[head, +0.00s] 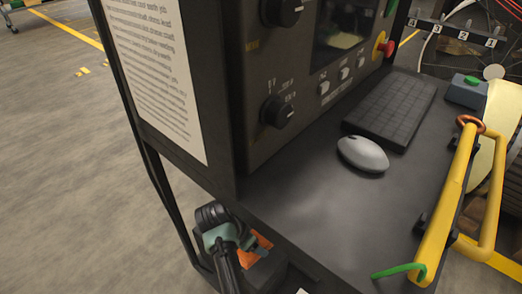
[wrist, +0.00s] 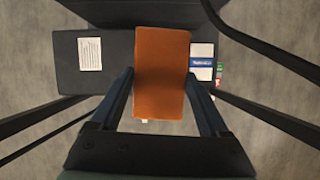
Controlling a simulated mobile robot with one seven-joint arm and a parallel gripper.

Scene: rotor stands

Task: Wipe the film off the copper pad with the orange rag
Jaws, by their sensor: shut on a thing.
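The orange rag (wrist: 160,60) is a flat rectangular block between my gripper's two fingers (wrist: 160,85) in the wrist view. My gripper is shut on it. In the head view my gripper (head: 250,243) is low, beside the front of the dark console, and part of the rag (head: 258,250) shows by the fingers. The rag is above or against a dark box; I cannot tell whether they touch. I see no copper pad that I can name for sure, and no film.
The dark box (wrist: 68,65) bears a white label and a blue-white packet (wrist: 202,62). The console's shelf holds a grey mouse (head: 362,154) and a black keyboard (head: 392,110). A yellow bar (head: 448,205) with a copper-coloured ring (head: 470,123) stands at right. Open floor lies left.

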